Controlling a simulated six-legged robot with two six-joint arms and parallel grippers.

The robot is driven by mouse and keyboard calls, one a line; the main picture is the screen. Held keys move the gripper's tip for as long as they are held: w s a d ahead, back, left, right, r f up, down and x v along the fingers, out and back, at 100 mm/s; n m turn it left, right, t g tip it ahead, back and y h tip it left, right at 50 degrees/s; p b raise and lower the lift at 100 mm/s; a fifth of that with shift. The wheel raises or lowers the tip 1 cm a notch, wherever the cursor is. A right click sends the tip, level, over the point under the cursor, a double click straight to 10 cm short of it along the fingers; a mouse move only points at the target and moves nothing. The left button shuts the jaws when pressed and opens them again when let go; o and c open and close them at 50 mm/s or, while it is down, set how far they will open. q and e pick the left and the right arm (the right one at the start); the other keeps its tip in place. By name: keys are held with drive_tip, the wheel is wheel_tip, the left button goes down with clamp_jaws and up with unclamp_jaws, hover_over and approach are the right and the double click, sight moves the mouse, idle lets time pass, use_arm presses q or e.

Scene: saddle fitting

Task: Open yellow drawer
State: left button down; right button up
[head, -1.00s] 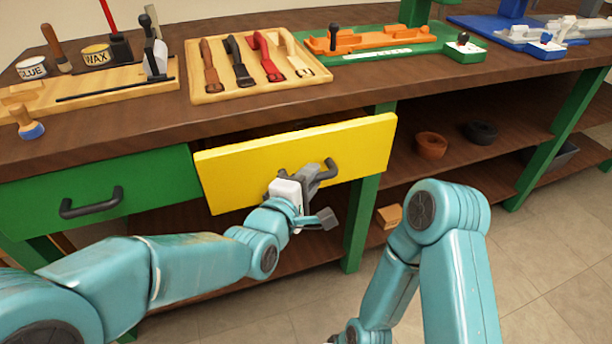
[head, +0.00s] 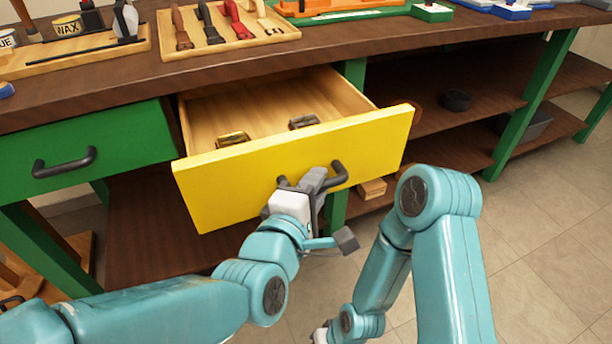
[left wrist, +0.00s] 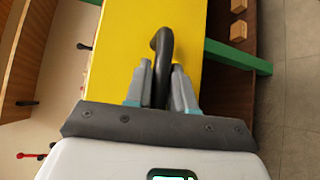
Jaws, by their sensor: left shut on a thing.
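The yellow drawer (head: 230,188) stands well pulled out from the workbench, with its wooden inside in view. Two buckles, a brass-coloured one (head: 233,139) and a dark one (head: 303,121), lie in it. My left gripper (head: 312,183) is at the drawer front, shut on the dark drawer handle (head: 340,174). In the left wrist view the handle (left wrist: 163,50) passes between the two fingers (left wrist: 160,85), against the yellow front (left wrist: 120,45). My right arm is at the lower right of the head view; its gripper (head: 320,335) is mostly cut off at the bottom edge.
A shut green drawer (head: 85,150) is to the left. Open shelves (head: 455,125) with a dark round item (head: 456,100) and a wooden block (head: 372,188) are to the right. The tiled floor (head: 540,250) is clear.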

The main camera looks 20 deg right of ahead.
use_arm(q)
drive_tip(key=shift+s, duration=1)
use_arm(e)
drive_tip(key=shift+w+f, duration=0.35)
drive_tip(key=shift+w, duration=0.05)
use_arm(q)
drive_tip(key=c, duration=1.1)
unclamp_jaws()
drive_tip(key=shift+s, duration=0.1)
